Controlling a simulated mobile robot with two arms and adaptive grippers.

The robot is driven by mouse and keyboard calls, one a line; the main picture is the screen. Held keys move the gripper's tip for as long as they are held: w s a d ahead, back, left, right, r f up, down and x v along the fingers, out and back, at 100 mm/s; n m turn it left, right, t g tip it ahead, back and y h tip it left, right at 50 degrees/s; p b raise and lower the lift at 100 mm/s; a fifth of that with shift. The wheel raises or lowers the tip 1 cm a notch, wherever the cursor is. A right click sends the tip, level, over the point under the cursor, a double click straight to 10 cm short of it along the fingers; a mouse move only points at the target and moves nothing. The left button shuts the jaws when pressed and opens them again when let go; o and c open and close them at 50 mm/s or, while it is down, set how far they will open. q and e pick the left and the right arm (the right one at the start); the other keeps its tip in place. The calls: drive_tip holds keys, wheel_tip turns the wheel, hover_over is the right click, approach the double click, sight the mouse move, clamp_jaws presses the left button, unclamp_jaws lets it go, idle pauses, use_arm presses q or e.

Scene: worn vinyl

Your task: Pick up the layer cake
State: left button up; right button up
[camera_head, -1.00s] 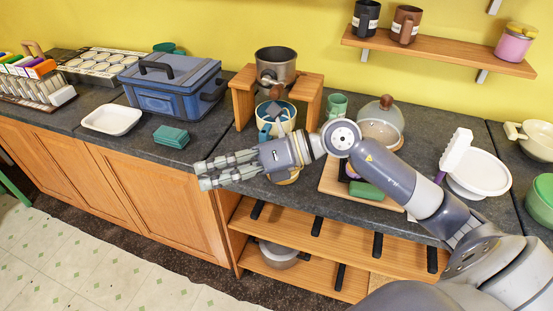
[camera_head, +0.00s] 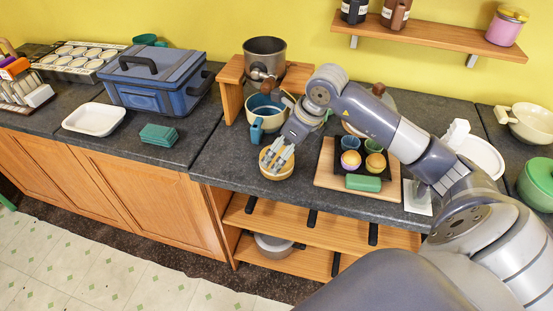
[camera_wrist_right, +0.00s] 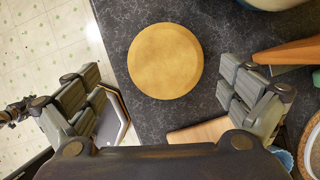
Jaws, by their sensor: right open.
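The layer cake, a round tan disc with a smooth top, sits near the front edge of the dark counter in the head view (camera_head: 277,170). It also shows whole in the right wrist view (camera_wrist_right: 165,61). My right gripper (camera_head: 277,156) points down above the cake and hides part of it. In the right wrist view the gripper (camera_wrist_right: 163,84) is open, with one finger on each side of the cake and gaps between. Nothing is held. My left gripper is not in view.
A blue mug-like pot (camera_head: 261,108) and a wooden riser (camera_head: 231,96) with a metal pot (camera_head: 265,55) stand behind the cake. A wooden board (camera_head: 327,172) with cupcakes and a green block lies to the right. The counter left of the cake is clear.

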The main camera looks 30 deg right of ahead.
sight(278, 155)
drive_tip(key=shift+w+f, duration=0.15)
drive_tip(key=shift+f, duration=0.1)
drive_tip(key=p+x, duration=0.2)
drive_tip(key=x, duration=0.2)
drive_tip(key=shift+w+d+f, duration=0.1)
drive_tip(key=shift+w+d, duration=0.1)
drive_tip(key=shift+w+f, duration=0.1)
drive_tip(key=shift+f, duration=0.1)
drive_tip(key=c, duration=1.3)
